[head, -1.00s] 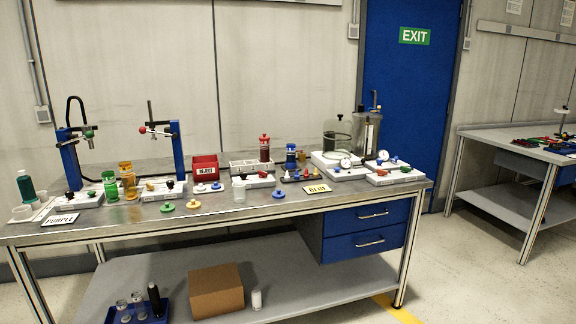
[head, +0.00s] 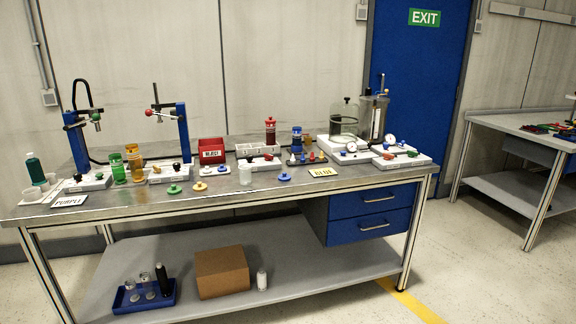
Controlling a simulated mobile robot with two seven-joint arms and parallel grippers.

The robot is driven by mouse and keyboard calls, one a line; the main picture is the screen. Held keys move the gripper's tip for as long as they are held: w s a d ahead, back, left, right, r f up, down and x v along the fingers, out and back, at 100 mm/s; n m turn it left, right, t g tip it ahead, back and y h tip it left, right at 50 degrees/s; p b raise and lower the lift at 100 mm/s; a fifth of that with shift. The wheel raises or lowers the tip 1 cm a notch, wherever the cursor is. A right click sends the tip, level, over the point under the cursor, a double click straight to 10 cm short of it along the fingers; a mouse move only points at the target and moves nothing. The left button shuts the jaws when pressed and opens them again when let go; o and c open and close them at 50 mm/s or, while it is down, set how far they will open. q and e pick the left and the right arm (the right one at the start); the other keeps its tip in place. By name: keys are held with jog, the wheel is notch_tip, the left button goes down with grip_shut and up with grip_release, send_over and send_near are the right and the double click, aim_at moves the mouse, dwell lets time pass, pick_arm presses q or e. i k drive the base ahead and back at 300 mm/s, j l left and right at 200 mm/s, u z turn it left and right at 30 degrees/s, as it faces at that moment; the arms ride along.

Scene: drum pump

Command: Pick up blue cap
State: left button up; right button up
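A small round blue cap (head: 284,177) lies on the grey workbench (head: 240,188) near its front edge. Neither of my grippers shows in the head view.
A green cap (head: 174,189) and a yellow cap (head: 199,186) lie to the left along the front. Behind stand a red bin (head: 211,151), coloured bottles and a glass vessel (head: 344,119). Floor in front is clear.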

aim_at(284, 178)
jog(key=i+j+z, duration=0.1)
jog(key=z, duration=0.75)
jog(key=i+j+z, duration=0.3)
jog(key=j+z, duration=0.25)
jog(key=j, duration=0.2)
jog(key=i+j, duration=0.15)
jog(key=j, duration=0.25)
jog(key=i+j+z, duration=0.15)
jog(key=j, duration=0.6)
jog(key=i+j+z, duration=0.1)
jog(key=j, duration=0.3)
jog(key=i, duration=0.05)
